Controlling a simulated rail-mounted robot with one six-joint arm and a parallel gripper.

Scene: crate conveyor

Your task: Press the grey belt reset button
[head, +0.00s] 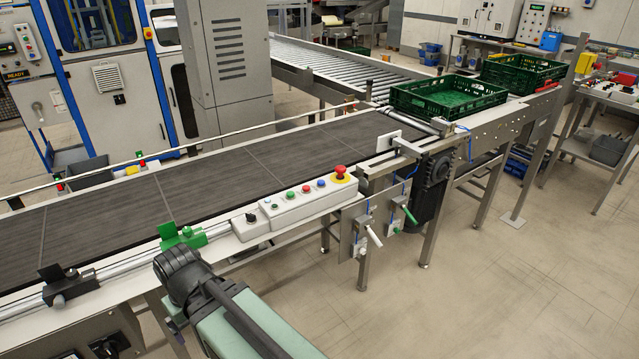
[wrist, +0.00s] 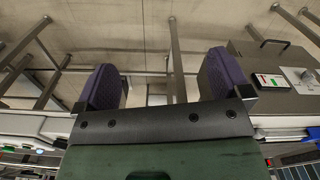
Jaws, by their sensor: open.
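A pale control box (head: 318,206) sits on the near edge of the belt conveyor. Its top carries a row of small green, red and blue buttons and a red mushroom button (head: 341,172) on a yellow base. A separate small box with a black knob (head: 251,216) stands at its left end. I cannot make out a grey button for certain at this size. My gripper (wrist: 162,82) is open and empty in the wrist view, its two purple-padded fingers wide apart over the floor. The fingers do not show in the head view, and no button shows between them.
The dark belt (head: 200,168) is empty. Green crates (head: 447,113) (head: 522,87) stand at its far right end. Green (head: 183,238) and black (head: 68,285) brackets sit on the near rail. Lever valves (head: 374,236) hang below the control box.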

